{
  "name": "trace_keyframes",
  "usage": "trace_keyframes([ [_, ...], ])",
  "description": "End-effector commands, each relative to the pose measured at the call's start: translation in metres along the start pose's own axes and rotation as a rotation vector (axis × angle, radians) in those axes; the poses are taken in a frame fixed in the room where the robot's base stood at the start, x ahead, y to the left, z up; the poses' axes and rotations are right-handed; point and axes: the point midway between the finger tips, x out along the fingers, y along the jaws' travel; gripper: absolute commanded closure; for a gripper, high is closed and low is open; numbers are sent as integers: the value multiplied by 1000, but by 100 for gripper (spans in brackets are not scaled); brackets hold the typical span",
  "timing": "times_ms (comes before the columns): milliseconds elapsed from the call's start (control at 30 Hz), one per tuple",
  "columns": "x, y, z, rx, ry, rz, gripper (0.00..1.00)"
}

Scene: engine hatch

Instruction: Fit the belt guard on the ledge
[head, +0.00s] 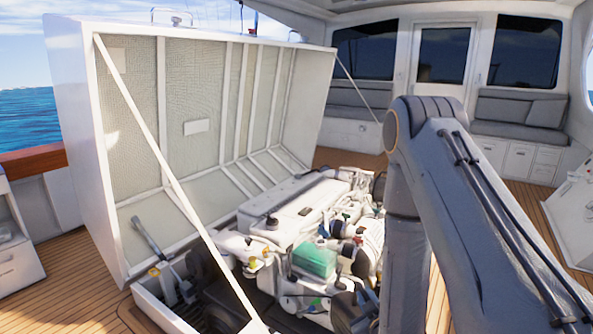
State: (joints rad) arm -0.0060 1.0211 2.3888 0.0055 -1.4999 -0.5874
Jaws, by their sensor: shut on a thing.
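The open engine hatch shows a white engine (305,208) in its bay, with hoses, small coloured fittings and a green translucent box (315,260) on its near side. I cannot pick out the belt guard or the ledge for certain. Dark rounded parts (350,312) lie at the near end of the engine, cut off by the bottom edge, and I cannot tell what they are. My grey arm reaches in from the right and its forearm runs straight down out of the bottom of the picture. My gripper is below the frame and hidden from view.
The big hatch lid (70,140) stands raised at the left and back, held by a long white strut (165,165) crossing the near side and a second strut (357,85) behind. Wooden deck (70,295) surrounds the bay. Cushioned benches (515,112) and cabinets stand at the back.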

Motion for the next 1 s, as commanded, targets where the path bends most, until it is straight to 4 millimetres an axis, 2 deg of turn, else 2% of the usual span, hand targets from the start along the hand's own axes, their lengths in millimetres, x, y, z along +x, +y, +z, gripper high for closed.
trace_keyframes([
  [33, -4, 6, -9, 0, 3, 2, 100],
  [100, -6, 9, -14, 0, 3, 2, 100],
  [367, -14, 14, -21, 0, 1, 1, 100],
  [733, -63, 17, -26, 0, 1, 1, 100],
  [1000, -67, 18, -26, 0, 2, 2, 100],
])
